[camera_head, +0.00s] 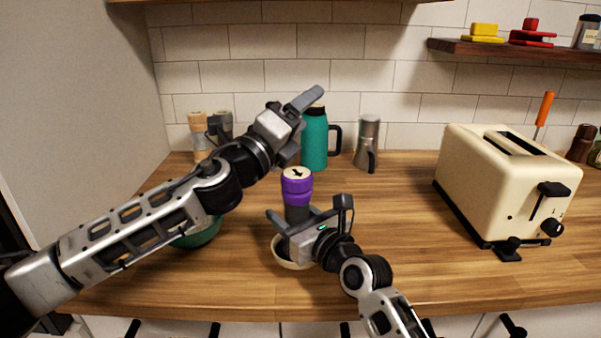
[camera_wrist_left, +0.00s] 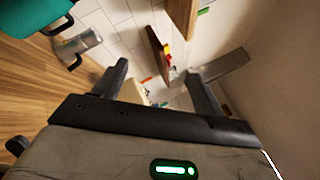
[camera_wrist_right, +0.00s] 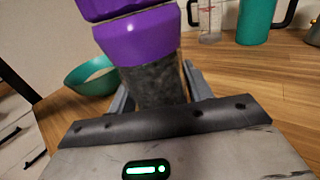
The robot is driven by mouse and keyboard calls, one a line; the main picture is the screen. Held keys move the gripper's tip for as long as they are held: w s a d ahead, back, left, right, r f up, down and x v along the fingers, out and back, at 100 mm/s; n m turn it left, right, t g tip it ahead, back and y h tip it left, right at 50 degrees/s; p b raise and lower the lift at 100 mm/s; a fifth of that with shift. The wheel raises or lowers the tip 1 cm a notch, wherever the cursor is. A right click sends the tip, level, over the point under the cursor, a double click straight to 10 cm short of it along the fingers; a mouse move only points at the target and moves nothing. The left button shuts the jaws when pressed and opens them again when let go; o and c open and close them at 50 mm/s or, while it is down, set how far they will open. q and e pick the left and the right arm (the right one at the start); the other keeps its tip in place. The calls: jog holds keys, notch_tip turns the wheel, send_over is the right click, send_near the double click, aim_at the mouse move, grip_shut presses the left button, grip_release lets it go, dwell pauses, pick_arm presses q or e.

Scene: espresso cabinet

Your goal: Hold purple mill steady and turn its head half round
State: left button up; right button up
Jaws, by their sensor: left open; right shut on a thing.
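The purple mill (camera_head: 297,187) stands upright on the wooden counter, with a purple head and a dark grey body. In the right wrist view the mill's body (camera_wrist_right: 155,85) is between the fingers. My right gripper (camera_head: 308,213) is shut on the mill's body, below the purple head. My left gripper (camera_head: 306,108) is open and empty, raised above and behind the mill, apart from it. In the left wrist view the left gripper's fingers (camera_wrist_left: 157,85) are spread and point toward the wall and shelf.
A cream bowl (camera_head: 291,264) sits partly behind my right gripper. A green bowl (camera_head: 198,236) is at left under my left arm. A teal flask (camera_head: 315,140) and a metal pot (camera_head: 367,145) stand behind. A cream toaster (camera_head: 490,180) is at right.

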aim_at(300, 168)
pick_arm(q)
jog(key=s+f+m+y, duration=0.1)
jog(key=s, duration=0.1)
jog(key=s+a+f+m+t+y, duration=0.1)
jog(key=s+f, duration=0.1)
jog(key=s+f+m+y, duration=0.1)
jog(key=s+f+y, duration=0.1)
jog(key=shift+s+a, duration=0.25)
jog(key=shift+s, duration=0.05)
jog(key=s+a+f+m+y, duration=0.3)
jog(key=s+f+m, duration=0.15)
jog(key=s, duration=0.25)
jog(key=x, duration=0.8)
jog(key=f+x, duration=0.1)
jog(key=x, duration=0.3)
jog(key=shift+d, duration=0.1)
jog(key=shift+c, duration=0.2)
jog(key=c, duration=0.9)
